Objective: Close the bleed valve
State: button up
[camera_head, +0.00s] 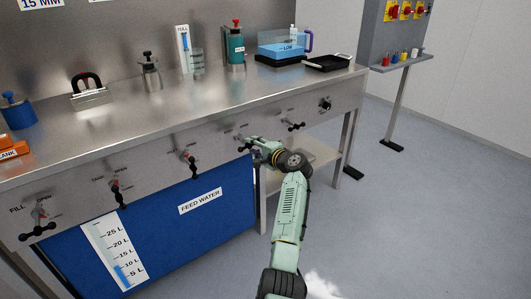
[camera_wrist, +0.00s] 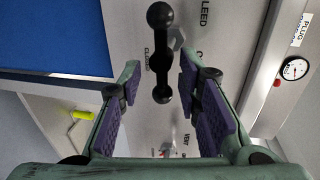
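The bleed valve's black bar handle (camera_wrist: 160,50), with ball ends, shows in the wrist view on the steel panel, by lettering ending in "LEED". The bar runs up and down in that picture. A "CLOSED" mark sits to its left. My gripper (camera_wrist: 158,75) is open, with one purple-padded finger on each side of the handle and gaps to it. In the head view, my gripper (camera_head: 262,152) is at the front panel, right of the blue tank, and mostly hides this valve.
Several similar valves line the panel, including the fill valve (camera_head: 38,228) and one to the right (camera_head: 292,125). A black knob (camera_head: 325,105) is farther right. A gauge (camera_wrist: 294,69) shows in the wrist view.

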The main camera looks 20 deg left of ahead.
jog(key=v, duration=1)
jog(key=shift+d, duration=0.2)
